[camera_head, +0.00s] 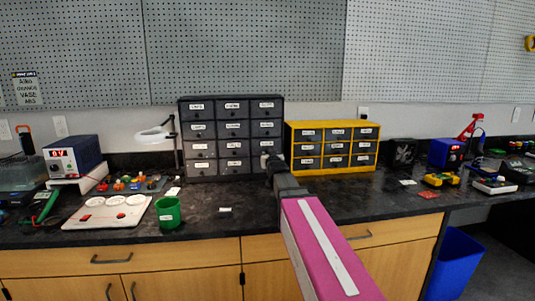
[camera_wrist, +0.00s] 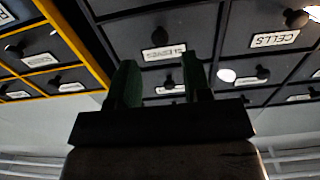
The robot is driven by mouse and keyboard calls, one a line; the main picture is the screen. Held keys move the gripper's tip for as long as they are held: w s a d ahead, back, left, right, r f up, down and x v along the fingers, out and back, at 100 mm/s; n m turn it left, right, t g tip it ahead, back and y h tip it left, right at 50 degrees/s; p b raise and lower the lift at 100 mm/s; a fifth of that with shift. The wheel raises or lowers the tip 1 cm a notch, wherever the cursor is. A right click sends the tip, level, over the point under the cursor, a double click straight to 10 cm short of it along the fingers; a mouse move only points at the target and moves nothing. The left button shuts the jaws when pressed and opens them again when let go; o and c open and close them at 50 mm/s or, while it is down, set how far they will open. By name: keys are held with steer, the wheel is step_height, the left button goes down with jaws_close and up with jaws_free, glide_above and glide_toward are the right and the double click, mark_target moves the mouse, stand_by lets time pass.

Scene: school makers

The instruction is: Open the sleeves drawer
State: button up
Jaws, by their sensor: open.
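The dark grey drawer cabinet (camera_head: 231,140) stands on the counter against the wall, with rows of labelled drawers that look shut. In the wrist view, the sleeves drawer's label (camera_wrist: 163,51) shows just beyond my fingertips, with a dark knob beside it. The label is partly blurred but reads like "SLEEVES". My gripper (camera_wrist: 159,66) is open, its two green-lined fingers pointing at the drawer fronts with nothing visibly held between them. In the head view my gripper (camera_head: 270,161) is at the cabinet's lower right column and hides part of it. I cannot tell whether it touches a knob.
A yellow drawer cabinet (camera_head: 333,147) stands close to the right. A drawer labelled "CELLS" (camera_wrist: 273,39) neighbours the sleeves drawer. A green cup (camera_head: 168,213), a magnifier lamp (camera_head: 153,135) and a white board (camera_head: 107,212) are to the left. The counter before the cabinet is mostly clear.

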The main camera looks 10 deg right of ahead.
mark_target(265, 143)
steer(key=w, duration=0.5)
steer(key=shift+w, duration=0.4)
